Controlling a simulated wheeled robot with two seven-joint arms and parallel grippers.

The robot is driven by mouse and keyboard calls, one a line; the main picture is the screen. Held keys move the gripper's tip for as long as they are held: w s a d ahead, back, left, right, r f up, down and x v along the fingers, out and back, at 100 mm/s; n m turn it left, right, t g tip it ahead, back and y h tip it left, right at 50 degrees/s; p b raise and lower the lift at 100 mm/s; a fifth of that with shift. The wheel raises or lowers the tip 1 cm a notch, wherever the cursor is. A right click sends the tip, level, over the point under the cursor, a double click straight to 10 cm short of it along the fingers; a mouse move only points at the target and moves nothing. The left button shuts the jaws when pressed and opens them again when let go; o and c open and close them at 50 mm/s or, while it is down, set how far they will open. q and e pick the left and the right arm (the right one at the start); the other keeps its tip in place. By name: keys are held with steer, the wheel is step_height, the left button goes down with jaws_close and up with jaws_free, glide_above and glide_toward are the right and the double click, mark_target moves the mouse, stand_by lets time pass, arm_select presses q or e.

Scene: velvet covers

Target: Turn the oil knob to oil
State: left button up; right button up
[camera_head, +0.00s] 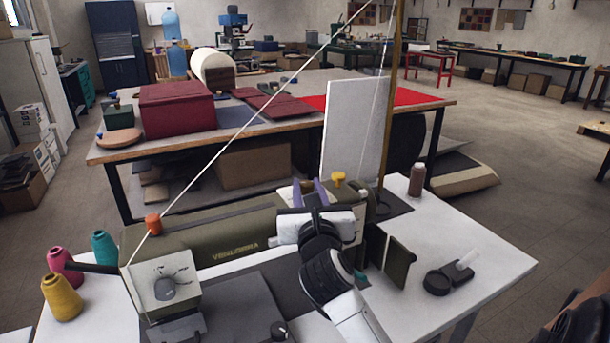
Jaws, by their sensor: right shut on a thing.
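An olive-green sewing machine (215,235) stands on a white table. My right gripper (308,188) reaches over the machine's head, with its two purple fingers pointing away from me. It is shut on a small dark piece at the top of the head, which fits the oil knob but is mostly hidden by the fingers and the wrist. Its markings and the way it points cannot be read. A yellow knob (338,178) stands just to the right of the fingers. A grey dial (165,288) sits on the machine's pale left end, away from the gripper. My left gripper is out of view.
A tall pole (392,100) and a white thread (250,125) rise by the machine. Thread cones (62,297) stand at the left. A brown bottle (417,179) and a black holder (449,277) are on the right. The table's right side (480,235) is mostly clear.

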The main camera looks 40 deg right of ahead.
steer(key=n+t+y, duration=0.1)
steer(key=n+t+y+p, duration=0.1)
steer(key=y, duration=0.1)
steer(key=shift+s+d+r+n, duration=0.1)
steer(key=shift+s+d+n, duration=0.05)
steer(key=shift+d+n, duration=0.2)
steer(key=n+t+y, duration=0.1)
steer(key=y, duration=0.1)
steer(key=shift+n+y+p, duration=0.35)
steer(key=shift+y, duration=0.05)
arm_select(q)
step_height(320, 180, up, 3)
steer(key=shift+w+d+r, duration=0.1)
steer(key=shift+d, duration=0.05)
arm_select(e)
steer(key=shift+n+y, duration=0.3)
steer(key=shift+y, duration=0.3)
steer(key=shift+d+n+t+y, duration=0.1)
steer(key=shift+n+t+y, duration=0.2)
steer(key=shift+y, duration=0.1)
steer(key=o, duration=1.1)
steer(key=shift+c, duration=0.2)
steer(key=shift+s, duration=0.15)
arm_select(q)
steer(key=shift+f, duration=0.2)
arm_select(e)
steer(key=s+a, duration=0.1)
steer(key=s, duration=0.9)
steer(key=shift+a, duration=0.4)
